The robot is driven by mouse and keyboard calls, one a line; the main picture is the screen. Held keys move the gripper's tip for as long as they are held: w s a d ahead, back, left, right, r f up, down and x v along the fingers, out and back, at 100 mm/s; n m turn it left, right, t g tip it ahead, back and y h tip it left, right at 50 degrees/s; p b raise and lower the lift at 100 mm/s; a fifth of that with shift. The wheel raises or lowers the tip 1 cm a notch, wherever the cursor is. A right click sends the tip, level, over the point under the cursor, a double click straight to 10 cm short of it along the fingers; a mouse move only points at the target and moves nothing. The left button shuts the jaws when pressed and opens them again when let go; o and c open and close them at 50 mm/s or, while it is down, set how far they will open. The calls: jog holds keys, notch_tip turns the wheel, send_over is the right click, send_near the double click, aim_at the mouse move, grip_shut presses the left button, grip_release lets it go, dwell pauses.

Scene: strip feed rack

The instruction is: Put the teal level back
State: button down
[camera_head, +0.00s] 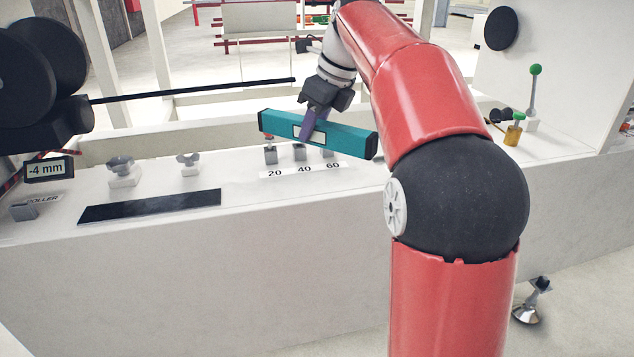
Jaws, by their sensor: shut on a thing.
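The teal level (350,139) is a long teal bar with black end caps and a pale window near its middle. My gripper (308,130) is shut on it near the middle, from above. The level is held above the white rack top, behind and over the small grey blocks by the 20, 40 and 60 marks, and partly hides them. It tilts slightly down to the right in the picture. A dark flat strip (150,206) lies bare on the rack top to the left.
Two grey knobs (123,171) (188,163) stand on the rack top. A display reading -4 mm (48,169) and black rollers (38,70) are at the left. A green-topped lever (533,88) and a small yellow part (513,133) stand at the right. My red arm hides the right middle.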

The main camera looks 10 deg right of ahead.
aim_at(335, 126)
notch_tip(335, 126, down, 10)
jog(key=shift+f+b, duration=0.2)
jog(key=shift+b, duration=0.95)
jog(key=shift+f, duration=0.15)
jog(key=c, duration=1.1)
grip_release()
jog(key=shift+o, duration=0.2)
jog(key=shift+d+r, duration=0.1)
jog(key=shift+r, duration=0.4)
jog(key=p+v, duration=0.2)
jog(key=v, duration=0.9)
jog(key=shift+s+r+p, duration=0.1)
jog(key=shift+s+p, duration=0.05)
jog(key=shift+p, duration=0.25)
